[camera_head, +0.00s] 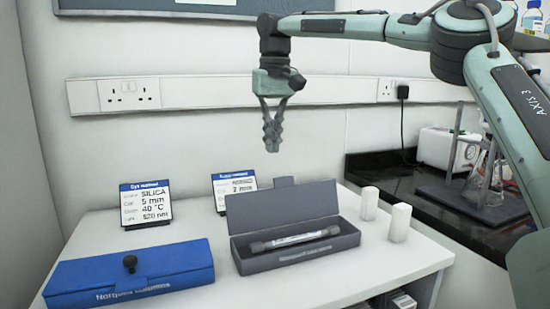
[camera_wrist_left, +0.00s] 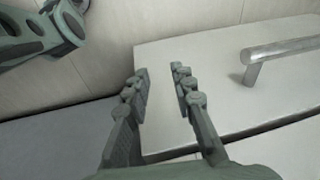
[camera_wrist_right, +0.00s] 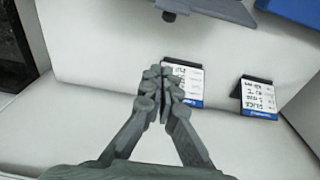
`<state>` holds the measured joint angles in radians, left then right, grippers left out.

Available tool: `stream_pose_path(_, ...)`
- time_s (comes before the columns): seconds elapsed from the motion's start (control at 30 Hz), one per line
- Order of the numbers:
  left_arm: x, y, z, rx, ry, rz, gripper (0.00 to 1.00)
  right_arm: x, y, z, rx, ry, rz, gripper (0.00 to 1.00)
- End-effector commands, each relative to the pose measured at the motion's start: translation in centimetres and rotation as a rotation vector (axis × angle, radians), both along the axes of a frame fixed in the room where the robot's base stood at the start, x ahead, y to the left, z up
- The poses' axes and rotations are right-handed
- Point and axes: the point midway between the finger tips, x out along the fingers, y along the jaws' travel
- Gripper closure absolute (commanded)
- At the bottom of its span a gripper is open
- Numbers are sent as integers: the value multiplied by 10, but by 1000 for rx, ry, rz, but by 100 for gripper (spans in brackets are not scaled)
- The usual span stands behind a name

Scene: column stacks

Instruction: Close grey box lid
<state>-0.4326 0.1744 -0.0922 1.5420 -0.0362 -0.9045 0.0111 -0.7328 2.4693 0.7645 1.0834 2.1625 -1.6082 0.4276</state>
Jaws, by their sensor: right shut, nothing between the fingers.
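The grey box (camera_head: 300,249) stands on the white bench with its lid (camera_head: 283,204) raised open at the back. A column tube with dark end caps (camera_head: 295,239) lies inside it. My right gripper (camera_head: 272,149) is shut and empty, in the air above and behind the box. In the right wrist view, the shut fingers (camera_wrist_right: 160,72) point down over the bench, and part of the grey box (camera_wrist_right: 212,8) shows at the top edge. My left gripper (camera_wrist_left: 160,72) is open and empty in the left wrist view, near a white panel with a metal handle; it is outside the head view.
A closed blue box (camera_head: 135,274) lies left of the grey box. Two sign cards (camera_head: 146,204) (camera_head: 234,189) stand behind. Two white blocks (camera_head: 398,222) (camera_head: 369,203) stand at the right. A black counter (camera_head: 440,190) with equipment lies beyond. The metal handle (camera_wrist_left: 280,50) is near my left gripper.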

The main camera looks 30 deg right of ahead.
Motion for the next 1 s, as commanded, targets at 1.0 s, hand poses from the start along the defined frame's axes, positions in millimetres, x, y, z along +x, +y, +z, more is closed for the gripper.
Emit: stream_pose_path(1.0,1,4,-1,5,0,1,76,-29,6,-82,-1,-1,-2,100)
